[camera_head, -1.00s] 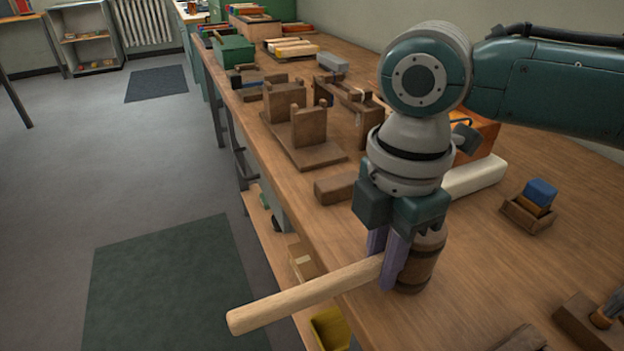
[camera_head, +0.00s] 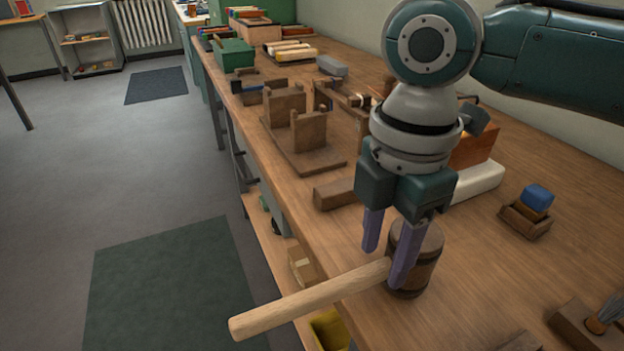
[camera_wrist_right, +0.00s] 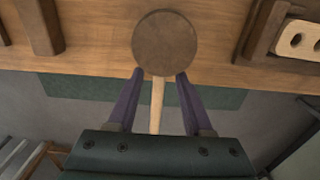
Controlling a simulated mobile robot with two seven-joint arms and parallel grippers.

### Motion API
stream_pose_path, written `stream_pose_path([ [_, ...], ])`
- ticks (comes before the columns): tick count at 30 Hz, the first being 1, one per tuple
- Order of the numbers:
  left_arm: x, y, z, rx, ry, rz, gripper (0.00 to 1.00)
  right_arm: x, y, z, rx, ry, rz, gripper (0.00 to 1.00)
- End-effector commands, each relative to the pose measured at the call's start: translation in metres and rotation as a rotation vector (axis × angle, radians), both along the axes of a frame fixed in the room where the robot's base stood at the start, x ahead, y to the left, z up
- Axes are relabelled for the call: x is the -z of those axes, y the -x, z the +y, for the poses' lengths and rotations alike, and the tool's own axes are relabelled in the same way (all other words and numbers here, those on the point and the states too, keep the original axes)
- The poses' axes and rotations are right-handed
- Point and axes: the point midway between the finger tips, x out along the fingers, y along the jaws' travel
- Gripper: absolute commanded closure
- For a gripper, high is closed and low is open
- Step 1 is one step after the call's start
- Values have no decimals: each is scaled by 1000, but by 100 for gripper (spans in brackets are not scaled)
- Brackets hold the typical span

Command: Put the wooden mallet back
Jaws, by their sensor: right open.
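The wooden mallet (camera_head: 315,297) rests on the workbench near its front edge. Its dark, banded, barrel-shaped head (camera_head: 425,272) stands on end on the bench top, and its pale handle sticks out past the edge over the floor. My right gripper (camera_head: 386,266) is open just above the handle, close to the head, with its purple fingers spread. In the right wrist view, the round end of the head (camera_wrist_right: 165,43) lies beyond the fingertips, and the handle runs back between the two fingers without either visibly pressing it. My left gripper is not in view.
A wooden block (camera_head: 335,192) and a wooden stand with uprights (camera_head: 305,158) lie behind the gripper. A small holder with a blue block (camera_head: 527,215) stands at the right. A brush in a wooden holder (camera_head: 592,322) is at the lower right. Bare bench lies between them.

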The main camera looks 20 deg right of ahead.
Motion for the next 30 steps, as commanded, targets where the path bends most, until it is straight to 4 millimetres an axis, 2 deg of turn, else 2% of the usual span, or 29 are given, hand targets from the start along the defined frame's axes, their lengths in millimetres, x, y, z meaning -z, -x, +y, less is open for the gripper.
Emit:
stream_pose_path([
  [1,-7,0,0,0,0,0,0,-17,-1,0,-1,0,-4,49],
  [6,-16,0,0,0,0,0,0,-55,-1,0,-1,-1,-3,49],
  [9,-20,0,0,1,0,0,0,-72,-1,0,0,-1,-3,49],
  [14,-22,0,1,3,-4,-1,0,-87,0,0,1,-1,-1,49],
  [17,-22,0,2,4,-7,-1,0,-82,6,9,15,-20,-3,49],
  [22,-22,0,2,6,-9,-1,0,-53,35,51,151,-136,-41,49],
  [26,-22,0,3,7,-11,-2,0,-37,63,78,408,-262,-80,49],
  [28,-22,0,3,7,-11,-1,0,-32,77,80,584,-311,-97,49],
  [30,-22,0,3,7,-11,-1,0,-28,91,74,774,-340,-112,49],
])
